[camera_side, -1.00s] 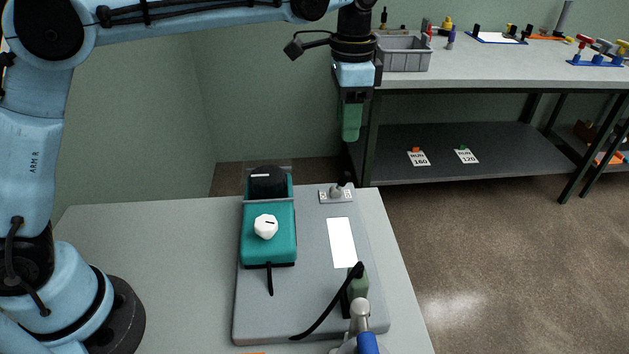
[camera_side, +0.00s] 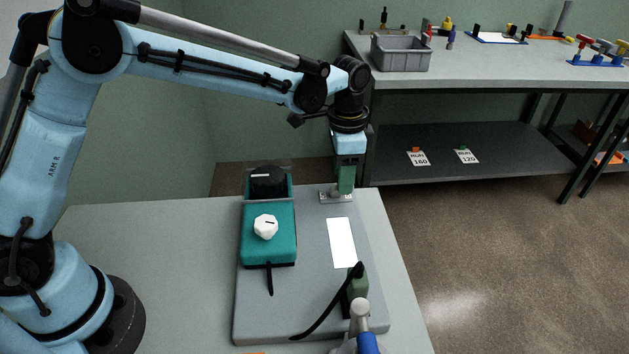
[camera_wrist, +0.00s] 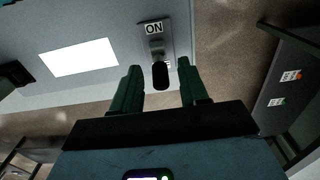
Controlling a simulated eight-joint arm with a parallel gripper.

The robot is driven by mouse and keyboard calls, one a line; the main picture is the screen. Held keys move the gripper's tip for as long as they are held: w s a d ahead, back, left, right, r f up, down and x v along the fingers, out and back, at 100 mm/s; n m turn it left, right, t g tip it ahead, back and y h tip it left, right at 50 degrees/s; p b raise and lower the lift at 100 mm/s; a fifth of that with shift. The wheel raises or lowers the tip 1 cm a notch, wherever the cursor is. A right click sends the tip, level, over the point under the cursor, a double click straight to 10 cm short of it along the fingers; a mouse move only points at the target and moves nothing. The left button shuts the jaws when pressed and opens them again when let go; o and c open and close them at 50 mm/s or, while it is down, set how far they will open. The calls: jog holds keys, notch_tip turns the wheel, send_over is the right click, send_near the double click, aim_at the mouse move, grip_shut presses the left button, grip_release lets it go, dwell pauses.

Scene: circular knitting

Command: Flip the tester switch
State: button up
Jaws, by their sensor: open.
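The tester switch (camera_wrist: 158,60) is a small toggle with a dark rounded tip on a light metal plate, with an "ON" label at one end. In the side view its plate (camera_side: 328,197) sits at the back right of the grey tester board (camera_side: 310,300), and the toggle is partly hidden by my gripper. My gripper (camera_side: 345,190) points down just over the plate. In the wrist view my gripper (camera_wrist: 160,72) is open, with one green finger on each side of the toggle tip. I cannot tell whether either finger touches it.
A teal tester box (camera_side: 268,250) with a white knob (camera_side: 266,226) stands left on the board. A white card (camera_side: 342,243), a green block (camera_side: 358,284) with a black cable, and a blue-handled tool (camera_side: 367,343) are nearer the front. A bench (camera_side: 480,70) stands behind.

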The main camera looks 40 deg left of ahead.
grip_shut()
dwell(0.3)
jog(key=shift+s+a+r+t+h, duration=0.1)
jog(key=shift+s+a+t+h, duration=0.3)
jog(key=shift+t+h, duration=0.4)
jog(key=shift+s+a+t+h, duration=0.25)
jog(key=shift+t+h, duration=0.35)
jog(key=shift+s+a+t+h, duration=0.2)
jog(key=shift+a+t+h, duration=0.05)
jog(key=shift+t+h, duration=0.35)
grip_release()
